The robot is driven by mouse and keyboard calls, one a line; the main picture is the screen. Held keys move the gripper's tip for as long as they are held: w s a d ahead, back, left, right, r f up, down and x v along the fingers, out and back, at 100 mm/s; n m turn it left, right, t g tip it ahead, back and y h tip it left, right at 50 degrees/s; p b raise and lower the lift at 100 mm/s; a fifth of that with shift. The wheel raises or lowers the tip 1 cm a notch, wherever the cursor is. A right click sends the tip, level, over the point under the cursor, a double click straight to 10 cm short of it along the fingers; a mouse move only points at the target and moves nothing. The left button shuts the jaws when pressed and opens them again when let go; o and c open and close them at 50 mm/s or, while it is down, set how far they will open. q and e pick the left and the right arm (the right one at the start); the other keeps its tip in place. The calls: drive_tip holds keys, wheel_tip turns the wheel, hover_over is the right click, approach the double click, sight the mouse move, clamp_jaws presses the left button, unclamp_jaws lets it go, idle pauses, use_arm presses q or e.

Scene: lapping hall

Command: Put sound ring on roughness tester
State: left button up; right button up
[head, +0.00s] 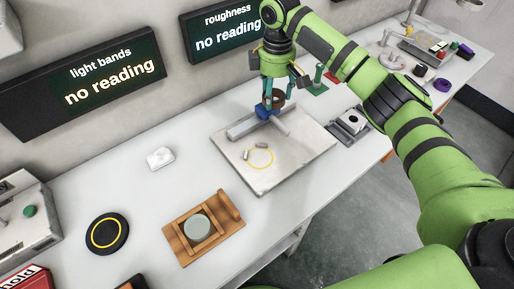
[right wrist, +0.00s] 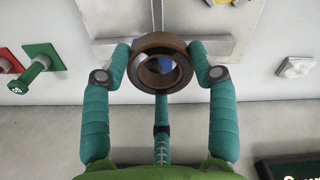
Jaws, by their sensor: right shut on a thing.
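My right gripper (head: 272,92) is shut on a brown ring (head: 278,99), held above the back part of the roughness tester. In the right wrist view the ring (right wrist: 137,70) sits between the two teal fingertips (right wrist: 161,66), its hole facing the camera. The roughness tester is a pale grey slab (head: 305,148) with a grey bar, a blue part (head: 265,112) and a yellow circle (head: 260,158) on its front half. The blue part shows through the ring's hole. Two small grey pieces lie by the circle. My left gripper is out of view.
A wooden tray (head: 178,242) with a grey-green disc and a black disc with a yellow circle (head: 107,233) lie to the left. A white block (head: 160,158) is behind. A grey fixture (head: 349,124) stands right of the slab. The roughness display (head: 227,42) reads "no reading".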

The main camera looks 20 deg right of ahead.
sight(260, 158)
drive_tip(key=s+a+f+p, duration=0.1)
drive_tip(key=s+a+f, duration=0.1)
drive_tip(key=s+a+f+p, duration=0.1)
drive_tip(key=s+a+f, duration=0.1)
drive_tip(key=s, duration=0.1)
drive_tip(key=s+a+f, duration=0.1)
drive_tip(key=s+a, duration=0.1)
drive_tip(key=s, duration=0.1)
drive_tip(key=shift+s+a+f+p, duration=0.1)
drive_tip(key=shift+s+f+p, duration=0.15)
drive_tip(key=shift+f+p, duration=0.15)
drive_tip(key=shift+s+a+f, duration=0.2)
drive_tip(key=shift+s+f, duration=0.15)
drive_tip(key=shift+f, duration=0.1)
wheel_tip(260, 158, down, 3)
drive_tip(key=shift+f+p, duration=0.15)
drive_tip(key=shift+p, duration=0.25)
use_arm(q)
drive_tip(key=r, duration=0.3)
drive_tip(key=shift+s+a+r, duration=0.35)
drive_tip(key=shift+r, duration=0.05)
use_arm(e)
drive_tip(key=shift+f, duration=0.2)
drive_tip(key=shift+f, duration=0.15)
drive_tip(key=o, duration=1.3)
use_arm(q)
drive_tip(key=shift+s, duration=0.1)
